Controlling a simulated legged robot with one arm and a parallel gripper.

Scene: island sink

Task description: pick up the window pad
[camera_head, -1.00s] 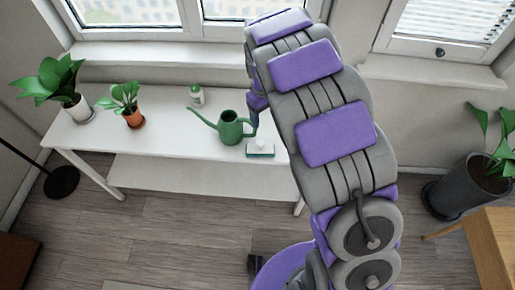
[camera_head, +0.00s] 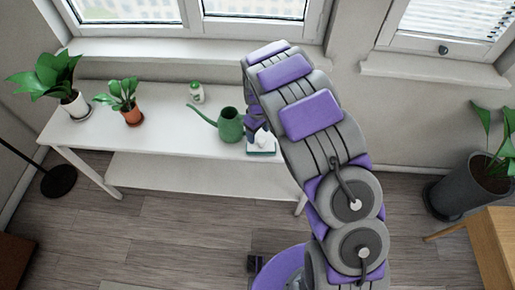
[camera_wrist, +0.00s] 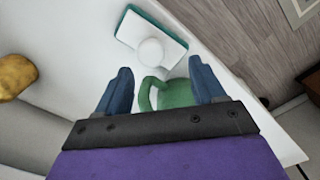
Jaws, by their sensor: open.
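The window pad (camera_head: 262,148) is a white pad with a teal edge and a round white knob on top. It lies on the white table, just right of the green watering can (camera_head: 231,125). In the wrist view the pad (camera_wrist: 169,36) lies ahead of my gripper (camera_wrist: 160,84), knob upward, apart from the fingers. My gripper (camera_head: 256,127) is open above the table, close to the pad and the can. In the wrist view the watering can (camera_wrist: 178,94) shows between and below the blue fingers. The gripper is partly hidden by my arm in the head view.
The window wall stands behind. A yellowish object (camera_wrist: 15,75) shows in the wrist view.

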